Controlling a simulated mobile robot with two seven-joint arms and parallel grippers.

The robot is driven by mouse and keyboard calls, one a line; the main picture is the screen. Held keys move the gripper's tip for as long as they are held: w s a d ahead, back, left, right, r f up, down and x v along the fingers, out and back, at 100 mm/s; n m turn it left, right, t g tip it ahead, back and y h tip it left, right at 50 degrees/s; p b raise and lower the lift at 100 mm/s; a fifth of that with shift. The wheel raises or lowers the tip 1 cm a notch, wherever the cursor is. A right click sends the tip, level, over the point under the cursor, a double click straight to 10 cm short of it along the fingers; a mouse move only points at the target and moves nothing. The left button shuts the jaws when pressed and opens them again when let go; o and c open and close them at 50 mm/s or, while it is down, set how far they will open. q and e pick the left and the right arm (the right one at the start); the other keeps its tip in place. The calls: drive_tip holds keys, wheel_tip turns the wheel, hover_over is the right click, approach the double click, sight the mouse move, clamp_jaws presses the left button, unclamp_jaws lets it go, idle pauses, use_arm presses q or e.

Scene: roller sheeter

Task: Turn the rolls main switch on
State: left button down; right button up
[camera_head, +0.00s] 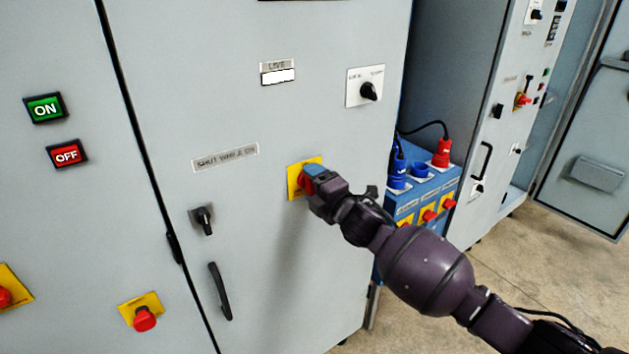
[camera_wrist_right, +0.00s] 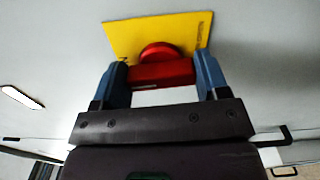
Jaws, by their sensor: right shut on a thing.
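The main switch is a red rotary handle (camera_wrist_right: 162,72) on a yellow plate (camera_head: 293,185) on the grey cabinet door. The plate also shows in the right wrist view (camera_wrist_right: 125,40). My right gripper (camera_head: 312,176) is at the switch, its two blue fingers shut on either side of the red handle. In the head view the gripper hides most of the handle. I cannot tell the switch's marked position. My left gripper is not in view.
The door bears a black rotary switch (camera_head: 203,220), a black door handle (camera_head: 220,291) and a selector knob (camera_head: 368,91). A green ON button (camera_head: 45,108), a red OFF button (camera_head: 67,154) and an emergency stop (camera_head: 145,319) are at left. A blue socket box (camera_head: 411,211) stands right.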

drive_tip(key=shift+m, duration=0.6)
drive_tip(key=o, duration=0.9)
drive_tip(key=shift+o, duration=0.2)
drive_tip(key=v, duration=1)
drive_tip(key=shift+s+d, duration=0.25)
drive_tip(key=shift+s, duration=0.05)
